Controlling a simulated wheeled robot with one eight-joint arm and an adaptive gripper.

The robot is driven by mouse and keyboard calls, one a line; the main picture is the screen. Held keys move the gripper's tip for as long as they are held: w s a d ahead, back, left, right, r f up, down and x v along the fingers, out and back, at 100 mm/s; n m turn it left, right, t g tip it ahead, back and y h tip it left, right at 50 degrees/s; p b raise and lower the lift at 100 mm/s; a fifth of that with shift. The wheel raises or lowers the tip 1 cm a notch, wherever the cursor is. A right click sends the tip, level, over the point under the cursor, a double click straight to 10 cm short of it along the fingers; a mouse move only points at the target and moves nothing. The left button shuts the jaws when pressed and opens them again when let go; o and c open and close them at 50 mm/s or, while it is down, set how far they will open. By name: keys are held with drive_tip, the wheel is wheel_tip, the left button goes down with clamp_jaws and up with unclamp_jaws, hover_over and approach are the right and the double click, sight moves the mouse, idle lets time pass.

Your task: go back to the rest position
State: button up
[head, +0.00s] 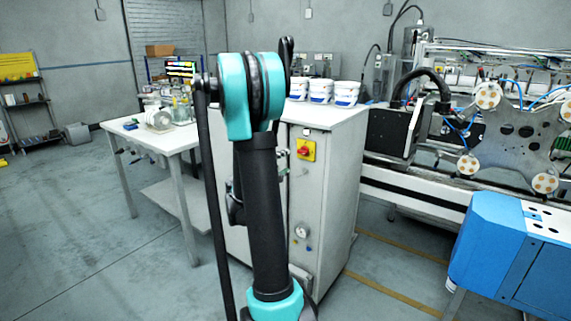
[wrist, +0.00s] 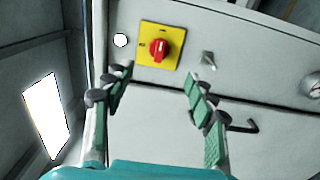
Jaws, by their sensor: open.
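In the wrist view my gripper (wrist: 157,88) is open, its two green-padded fingers spread with nothing between them. Past the fingertips is the front of a white cabinet (wrist: 255,60) with a red rotary switch on a yellow plate (wrist: 160,46). I cannot tell the exact gap between the fingers and the panel. In the head view my teal and black arm stands upright in front of the cabinet (head: 327,200), and the switch (head: 305,150) shows just right of the arm.
White tubs (head: 321,91) stand on the cabinet top. A white table (head: 150,138) with jars is at the left. A labelling machine (head: 500,130) and a blue box (head: 510,245) fill the right. The floor at the left (head: 70,220) is open.

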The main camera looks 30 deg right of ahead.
drive_tip(key=s+a+f+m+g+y, duration=0.1)
drive_tip(key=s+a+f+y, duration=0.4)
drive_tip(key=a, duration=0.5)
drive_tip(key=s+a+f+m+y, duration=0.2)
drive_tip(key=s+a+f+y, duration=0.4)
drive_tip(key=s+a, duration=0.4)
drive_tip(key=s+a+f+m+g+y, duration=0.1)
drive_tip(key=s+a+f+y, duration=0.4)
drive_tip(key=a, duration=0.7)
drive_tip(key=s+f, duration=0.2)
drive_tip(key=s, duration=0.1)
drive_tip(key=shift+s+a+g+y, duration=0.15)
drive_tip(key=shift+s+g+y, duration=0.1)
drive_tip(key=shift+g+y, duration=0.05)
